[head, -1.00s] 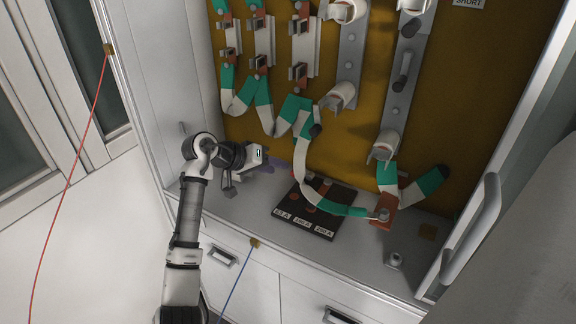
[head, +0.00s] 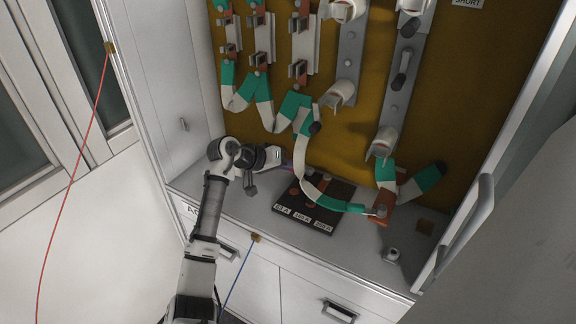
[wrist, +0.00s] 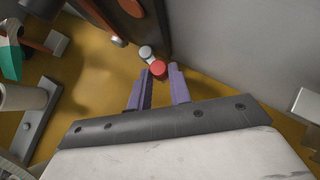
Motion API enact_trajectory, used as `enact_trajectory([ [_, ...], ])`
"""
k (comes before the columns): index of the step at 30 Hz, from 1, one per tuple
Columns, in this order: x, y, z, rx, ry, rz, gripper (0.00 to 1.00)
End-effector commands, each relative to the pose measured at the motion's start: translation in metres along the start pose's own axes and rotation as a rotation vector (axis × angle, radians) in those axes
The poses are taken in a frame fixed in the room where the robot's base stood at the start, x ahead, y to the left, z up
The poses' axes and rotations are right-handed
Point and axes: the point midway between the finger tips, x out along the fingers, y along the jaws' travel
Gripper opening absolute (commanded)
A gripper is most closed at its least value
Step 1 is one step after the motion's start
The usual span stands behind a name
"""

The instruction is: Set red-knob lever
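The red knob (wrist: 158,69) shows in the wrist view, close to a short pale cylindrical piece (wrist: 146,52); how the two join is unclear. My gripper (wrist: 159,74) is open, with its two purple fingers apart. The knob appears at the tips, between the fingers in the picture; I cannot tell whether they touch it. In the head view my gripper (head: 286,163) is at the lower left of the cabinet interior, left of the dark fuse board. I cannot make out the red knob in the head view.
The dark board (head: 335,195) with amp labels lies on the cabinet floor (head: 265,212). A green-and-white strap (head: 304,150) hangs over it. Fuse holders line the yellow back panel (head: 350,140). A small metal knob (head: 391,254) stands front right. Cabinet walls bound both sides.

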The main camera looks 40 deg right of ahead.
Motion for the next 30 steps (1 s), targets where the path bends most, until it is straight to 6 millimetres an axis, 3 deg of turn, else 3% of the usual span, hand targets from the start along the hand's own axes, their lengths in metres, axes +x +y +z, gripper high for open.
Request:
enact_trajectory([
  [14, -0.001, 0.005, -0.001, 0.056, 0.0, -0.055, 0.0],
  [30, 0.0, 0.033, -0.001, 0.384, 0.002, -0.38, 0.0],
])
